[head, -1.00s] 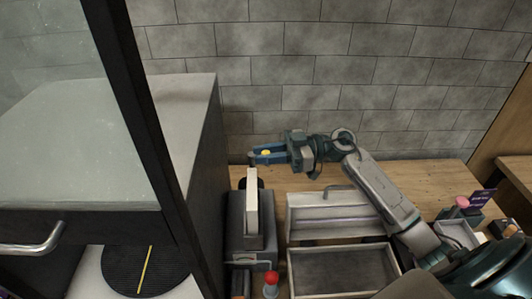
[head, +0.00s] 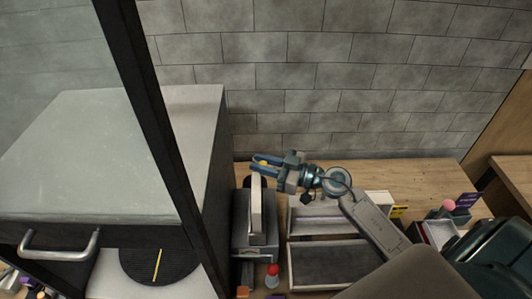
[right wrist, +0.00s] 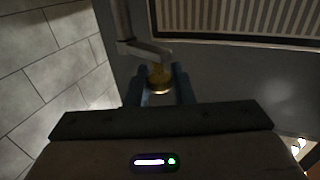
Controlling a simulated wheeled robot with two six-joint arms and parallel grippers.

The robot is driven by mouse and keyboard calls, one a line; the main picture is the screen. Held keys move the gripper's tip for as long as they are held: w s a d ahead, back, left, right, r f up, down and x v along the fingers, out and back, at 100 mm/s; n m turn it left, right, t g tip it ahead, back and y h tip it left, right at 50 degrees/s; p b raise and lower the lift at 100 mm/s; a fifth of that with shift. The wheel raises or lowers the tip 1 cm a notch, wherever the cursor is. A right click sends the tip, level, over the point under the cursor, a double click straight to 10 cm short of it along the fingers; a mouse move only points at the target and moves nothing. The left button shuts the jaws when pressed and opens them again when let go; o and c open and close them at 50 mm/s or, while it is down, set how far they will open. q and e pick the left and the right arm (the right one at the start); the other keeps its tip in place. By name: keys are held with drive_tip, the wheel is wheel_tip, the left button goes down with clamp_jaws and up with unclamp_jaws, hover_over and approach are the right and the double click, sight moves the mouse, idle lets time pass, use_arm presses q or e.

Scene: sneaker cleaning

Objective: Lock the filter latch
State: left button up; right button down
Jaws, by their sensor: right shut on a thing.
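My right gripper (head: 262,162) reaches left toward the dark side of the large cabinet and is shut on a yellow knob (right wrist: 158,78). In the right wrist view the knob sits between the blue fingers (right wrist: 159,92), at the end of a grey bent lever (right wrist: 145,50), which looks like the filter latch. My left gripper is not in view.
The cabinet (head: 213,150) stands close to the left. Below the right gripper is a grey box (head: 240,235) with an upright pale slab (head: 257,215). An open tray (head: 330,265) lies to its right. A tiled wall (head: 350,80) is behind. The bench's back strip is clear.

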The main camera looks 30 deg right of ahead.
drive_tip(key=shift+w+a+m+t+h, duration=0.1)
drive_tip(key=shift+a+m+t+h, duration=0.2)
drive_tip(key=shift+m+t+h, duration=0.55)
drive_tip(key=shift+w+a+m+t+h, duration=0.1)
drive_tip(key=shift+a+m+t+h, duration=0.25)
drive_tip(key=shift+m+h, duration=0.6)
drive_tip(key=shift+a+m+t+h, duration=0.2)
drive_tip(key=shift+m+t+h, duration=0.4)
drive_tip(key=shift+h, duration=0.9)
drive_tip(key=c, duration=1.3)
unclamp_jaws()
drive_tip(key=shift+a, duration=0.1)
drive_tip(key=shift+c, duration=0.2)
drive_tip(key=v, duration=1)
drive_tip(key=shift+s+f, duration=0.2)
drive_tip(key=shift+s, duration=0.1)
